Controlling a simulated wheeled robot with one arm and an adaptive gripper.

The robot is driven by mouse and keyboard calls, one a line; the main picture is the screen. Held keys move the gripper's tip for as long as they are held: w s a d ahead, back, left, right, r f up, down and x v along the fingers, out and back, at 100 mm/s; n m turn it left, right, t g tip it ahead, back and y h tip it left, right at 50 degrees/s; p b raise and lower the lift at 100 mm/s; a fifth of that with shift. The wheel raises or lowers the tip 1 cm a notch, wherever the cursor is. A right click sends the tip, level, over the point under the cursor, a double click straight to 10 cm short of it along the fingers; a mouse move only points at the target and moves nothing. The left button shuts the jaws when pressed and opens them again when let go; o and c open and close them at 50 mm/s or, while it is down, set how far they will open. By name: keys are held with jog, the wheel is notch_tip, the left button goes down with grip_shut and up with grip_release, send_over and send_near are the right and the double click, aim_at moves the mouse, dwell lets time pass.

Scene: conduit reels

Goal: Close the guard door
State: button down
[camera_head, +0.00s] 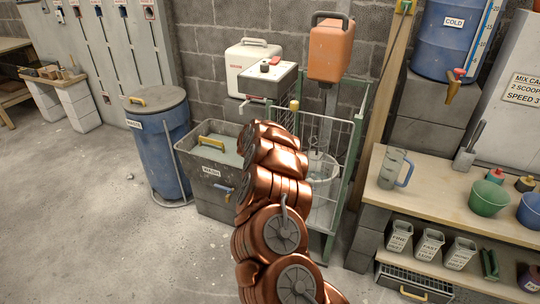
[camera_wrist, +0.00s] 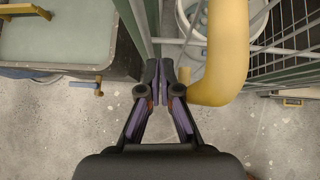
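The guard is a green-framed wire cage (camera_head: 345,165) around a mixing bucket (camera_head: 322,172). A green-framed mesh panel on its right side reaches toward me; I cannot tell for certain which panel is the door. A thick yellow bar (camera_wrist: 228,45), bent at its lower end, fills the upper middle of the wrist view, and a yellow piece (camera_head: 294,104) shows above my arm in the head view. My gripper (camera_wrist: 167,68) has its fingertips together just left of the bar's bent end, with nothing visible between them. Contact with the bar is unclear. My arm hides the gripper in the head view.
A grey wash tub (camera_head: 205,190) and a blue lidded barrel (camera_head: 158,140) stand left of the cage. A workbench (camera_head: 430,195) with a jug and buckets stands at right. An orange container (camera_head: 330,50) sits above the cage. The concrete floor at front left is clear.

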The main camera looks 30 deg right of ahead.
jog(key=shift+w+d+r, duration=0.15)
jog(key=shift+d+r, duration=0.2)
jog(key=shift+r, duration=0.15)
jog(key=s+a+r+b, duration=0.6)
jog(key=a+b, duration=0.1)
jog(key=a, duration=0.3)
jog(key=shift+s, duration=0.3)
dwell(0.4)
jog(key=shift+a, duration=0.1)
